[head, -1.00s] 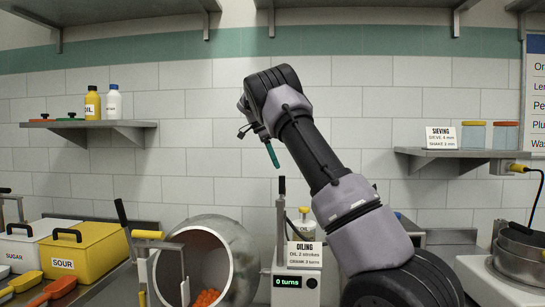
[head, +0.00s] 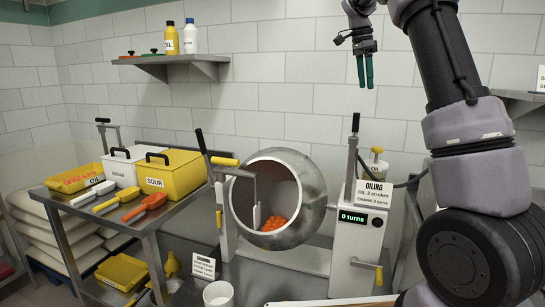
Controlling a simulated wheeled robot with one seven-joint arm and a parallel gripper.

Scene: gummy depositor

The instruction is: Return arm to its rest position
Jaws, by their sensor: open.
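My gripper (head: 364,70) hangs at the top of the head view with its two teal fingers pointing down. The fingers are a little apart with nothing between them. My arm rises on the right side and bends over at the top, where the picture edge cuts it off. The gripper is in front of the tiled wall, above the oiling unit (head: 347,262) and apart from everything around it.
A steel drum (head: 316,190) holds orange gummies (head: 273,223). A cart (head: 150,222) at left carries a yellow SOUR bin (head: 187,183), a white SUGAR bin (head: 119,174) and scoops. A wall shelf (head: 205,62) holds bottles. A white cup (head: 218,294) stands at the front.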

